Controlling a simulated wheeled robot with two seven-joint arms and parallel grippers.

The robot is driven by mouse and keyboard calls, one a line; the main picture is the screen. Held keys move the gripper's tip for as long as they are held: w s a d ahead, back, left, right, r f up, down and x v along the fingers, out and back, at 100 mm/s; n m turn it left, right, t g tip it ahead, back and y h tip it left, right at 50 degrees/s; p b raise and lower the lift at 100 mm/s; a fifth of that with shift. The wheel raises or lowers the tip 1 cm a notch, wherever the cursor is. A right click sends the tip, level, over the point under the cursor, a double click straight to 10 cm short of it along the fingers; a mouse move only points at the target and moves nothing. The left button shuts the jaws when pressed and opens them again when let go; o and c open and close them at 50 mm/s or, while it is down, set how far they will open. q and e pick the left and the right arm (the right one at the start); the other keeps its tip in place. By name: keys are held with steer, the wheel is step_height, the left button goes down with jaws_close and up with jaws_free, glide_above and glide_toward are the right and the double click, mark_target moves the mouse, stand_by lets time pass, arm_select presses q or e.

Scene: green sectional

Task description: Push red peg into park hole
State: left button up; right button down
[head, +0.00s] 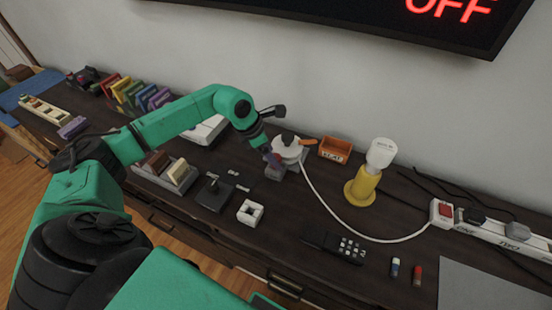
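My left gripper (268,152) is at the end of the green arm that reaches in from the left, pointing down. It is over a small grey block (276,173) beside a round white object (287,151). A small reddish patch shows at the fingertips. It may be the red peg, but it is too small to be sure. Whether the fingers are open or shut cannot be made out. No park hole can be clearly identified; the block's top is partly hidden by the gripper. My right gripper is not in view.
An orange bin (335,149) stands behind. In front are a white square ring (250,212), a black remote (333,244), and small blue and red cylinders (417,275).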

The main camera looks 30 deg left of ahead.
arm_select(q)
steer(key=shift+x, duration=0.75)
jaws_close()
steer(key=shift+r, duration=0.1)
